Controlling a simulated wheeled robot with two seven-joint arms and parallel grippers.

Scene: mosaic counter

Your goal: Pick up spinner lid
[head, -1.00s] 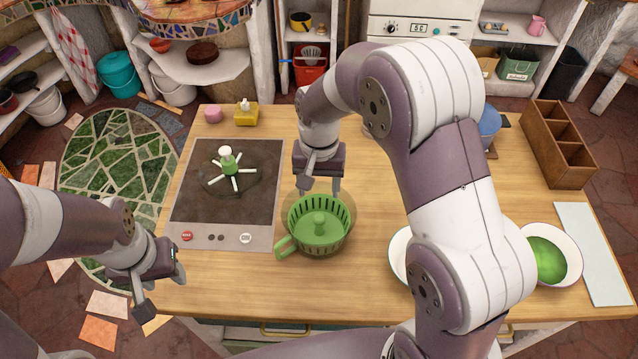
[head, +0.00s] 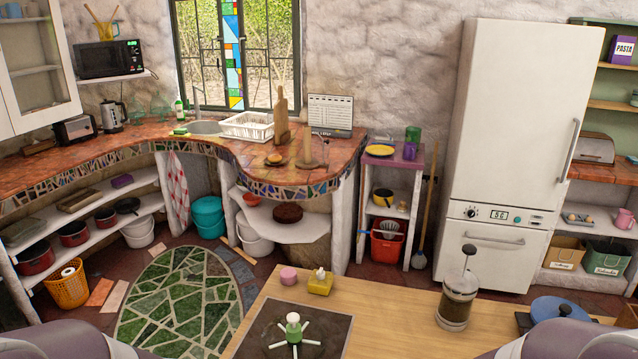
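What looks like the spinner lid (head: 294,330) lies on the dark cooktop (head: 262,325) at the bottom of the head view. It has a green hub with a white knob and white spokes; its outer rim is hard to make out. The green spinner basket is below the picture edge and hidden. Neither of my grippers shows; only purple parts of my arms are at the bottom left and bottom right corners.
A pink cup (head: 288,276) and a yellow box-like dispenser (head: 321,283) stand behind the cooktop. A fridge (head: 515,150) stands behind.

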